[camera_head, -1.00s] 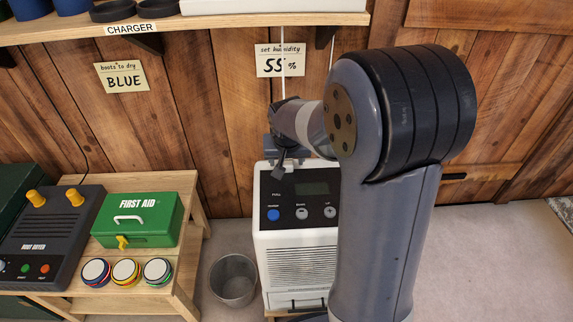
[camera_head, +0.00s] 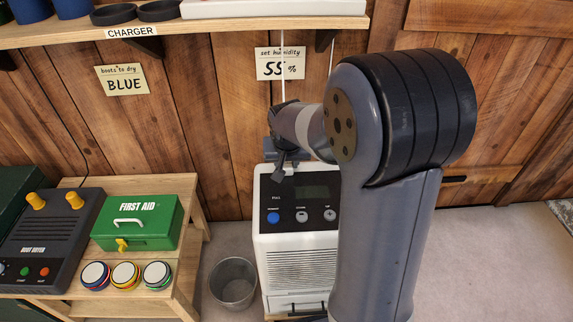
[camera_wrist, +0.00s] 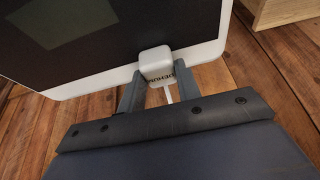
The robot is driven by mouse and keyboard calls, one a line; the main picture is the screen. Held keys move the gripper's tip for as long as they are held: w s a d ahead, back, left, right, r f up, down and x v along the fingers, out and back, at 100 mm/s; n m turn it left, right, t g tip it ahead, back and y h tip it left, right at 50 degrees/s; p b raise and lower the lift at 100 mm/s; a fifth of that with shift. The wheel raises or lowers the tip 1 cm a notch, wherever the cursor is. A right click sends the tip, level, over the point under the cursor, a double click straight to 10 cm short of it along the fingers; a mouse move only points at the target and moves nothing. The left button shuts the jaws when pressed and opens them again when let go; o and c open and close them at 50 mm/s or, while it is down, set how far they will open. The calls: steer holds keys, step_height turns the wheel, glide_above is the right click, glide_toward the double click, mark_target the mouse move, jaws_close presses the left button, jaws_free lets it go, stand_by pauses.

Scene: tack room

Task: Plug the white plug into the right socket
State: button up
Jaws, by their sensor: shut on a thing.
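In the wrist view my gripper (camera_wrist: 153,92) is shut on the white plug (camera_wrist: 154,58). The plug carries a partly visible dark label, upside down, and a white cable runs back from it between the fingers. The plug overlaps the white edge of a dark panel (camera_wrist: 90,35); I cannot tell whether they touch. In the head view my gripper (camera_head: 279,168) is at the top of the white dehumidifier (camera_head: 297,250), near the wall, and the plug cannot be made out. I cannot make out the right socket in either view.
A shelf (camera_head: 60,30) labelled CHARGER runs above, with white cords hanging from it. A bench (camera_head: 190,220) at left holds a green first aid box (camera_head: 137,222) and a boot dryer (camera_head: 50,240). A metal bucket (camera_head: 233,282) stands beside the dehumidifier. Carpet is clear at right.

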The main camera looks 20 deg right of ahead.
mark_target(287, 165)
step_height(287, 165, up, 10)
steer(key=p, duration=0.2)
stand_by(0.5)
